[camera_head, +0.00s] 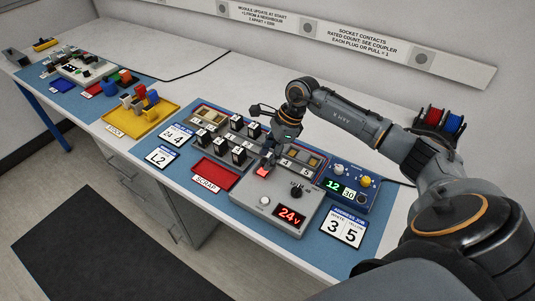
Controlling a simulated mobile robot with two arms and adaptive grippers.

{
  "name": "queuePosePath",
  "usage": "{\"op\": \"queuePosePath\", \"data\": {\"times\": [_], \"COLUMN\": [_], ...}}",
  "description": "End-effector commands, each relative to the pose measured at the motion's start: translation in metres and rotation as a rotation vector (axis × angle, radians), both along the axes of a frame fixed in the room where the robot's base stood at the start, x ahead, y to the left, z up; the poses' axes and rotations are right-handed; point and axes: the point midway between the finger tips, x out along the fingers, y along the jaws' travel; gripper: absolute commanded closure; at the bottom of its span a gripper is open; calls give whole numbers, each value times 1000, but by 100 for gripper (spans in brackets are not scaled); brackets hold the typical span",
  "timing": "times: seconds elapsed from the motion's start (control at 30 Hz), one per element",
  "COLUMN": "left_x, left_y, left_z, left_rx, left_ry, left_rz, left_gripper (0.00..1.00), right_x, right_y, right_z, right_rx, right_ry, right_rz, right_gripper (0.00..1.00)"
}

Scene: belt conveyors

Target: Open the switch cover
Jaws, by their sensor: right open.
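One finger points left above the black modules; the other reaches down just behind the red piece. I cannot tell whether it touches. My left gripper is out of view.
Black numbered modules (238,155) stand left of the box, close to the gripper. A red scrap tray (214,173) lies in front of them. A blue unit (348,186) with knobs stands to the right. Red and blue spools (441,122) are at the back.

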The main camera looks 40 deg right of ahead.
Motion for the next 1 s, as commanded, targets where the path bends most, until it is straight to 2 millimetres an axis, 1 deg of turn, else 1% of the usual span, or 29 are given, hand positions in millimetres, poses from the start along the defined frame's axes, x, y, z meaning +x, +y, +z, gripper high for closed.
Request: {"op": "queuePosePath", "data": {"times": [0.1,0.33,0.37,0.4,0.47,0.5,0.57,0.6,0.83,0.93,1.0], "left_x": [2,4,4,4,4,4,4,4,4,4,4], "left_y": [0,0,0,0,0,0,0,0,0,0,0], "left_z": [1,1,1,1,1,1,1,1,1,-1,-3], "left_rx": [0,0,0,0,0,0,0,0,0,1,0], "left_ry": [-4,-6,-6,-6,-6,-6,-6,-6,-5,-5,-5], "left_rz": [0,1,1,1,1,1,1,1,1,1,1], "left_gripper": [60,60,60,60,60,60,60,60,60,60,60], "right_x": [1,1,1,1,1,1,1,1,0,-5,-11], "right_y": [2,2,2,2,2,2,2,2,4,16,30], "right_z": [-5,-5,-5,-5,-5,-5,-5,-5,-5,-6,-6], "right_rx": [1,1,1,1,1,1,1,1,1,-1,-2], "right_ry": [1,0,0,0,0,0,0,0,-1,-1,-1], "right_rz": [-1,0,0,0,0,0,0,0,1,5,7], "right_gripper": [55,55,57,65,77,85,97,100,100,100,100]}}
